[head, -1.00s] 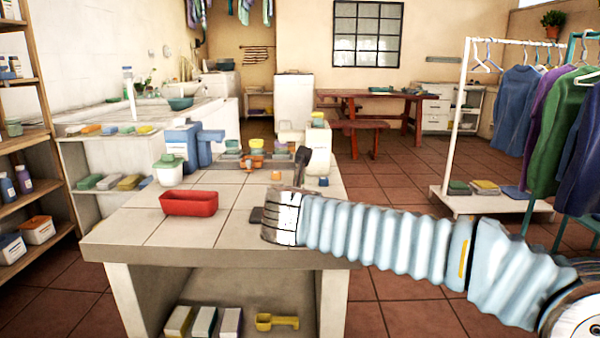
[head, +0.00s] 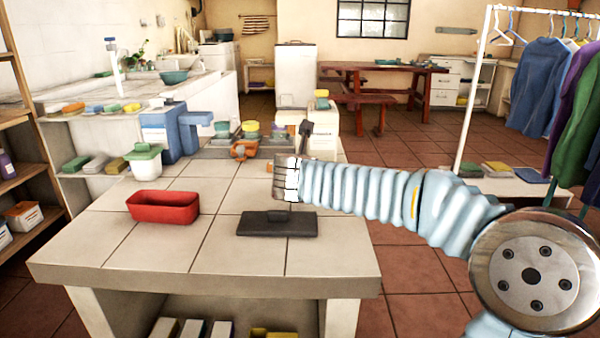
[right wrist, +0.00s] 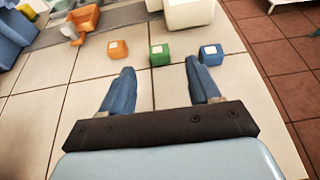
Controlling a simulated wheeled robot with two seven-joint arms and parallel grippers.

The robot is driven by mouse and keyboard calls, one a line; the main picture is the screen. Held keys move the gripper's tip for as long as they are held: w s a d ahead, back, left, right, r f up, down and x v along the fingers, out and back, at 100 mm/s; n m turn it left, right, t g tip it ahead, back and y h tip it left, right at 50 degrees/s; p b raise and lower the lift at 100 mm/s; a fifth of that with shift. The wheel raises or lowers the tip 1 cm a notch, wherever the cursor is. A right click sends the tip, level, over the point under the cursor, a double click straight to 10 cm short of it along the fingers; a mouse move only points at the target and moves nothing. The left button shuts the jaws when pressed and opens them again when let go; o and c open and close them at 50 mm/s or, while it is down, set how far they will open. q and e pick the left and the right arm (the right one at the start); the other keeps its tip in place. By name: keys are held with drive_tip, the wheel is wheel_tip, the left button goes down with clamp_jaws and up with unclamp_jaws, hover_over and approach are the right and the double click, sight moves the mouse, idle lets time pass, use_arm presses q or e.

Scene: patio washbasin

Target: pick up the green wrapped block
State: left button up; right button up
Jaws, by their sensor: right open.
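The green wrapped block (right wrist: 160,55) sits on the tiled counter in the right wrist view, with a pale label on top. It stands between an orange block (right wrist: 118,50) on its left and a blue block (right wrist: 210,54) on its right. My right gripper (right wrist: 160,70) is open and empty, its two blue fingers spread. The green block lies just beyond the fingertips, roughly centred between them in the picture. In the head view my right arm covers that part of the counter and I cannot make out the green block. My left gripper is not in view.
A red tray (head: 163,207) stands left on the counter. A dark flat object (head: 277,223) shows below my right arm's end. A blue dispenser (head: 170,132) and a green-lidded white jar (head: 145,161) stand at the back left. Tiles around the tray are bare.

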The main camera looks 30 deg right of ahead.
drive_tip(key=x, duration=0.6)
drive_tip(key=shift+w, duration=0.1)
drive_tip(key=shift+c, duration=0.2)
drive_tip(key=c, duration=1.1)
drive_tip(key=shift+r, duration=0.1)
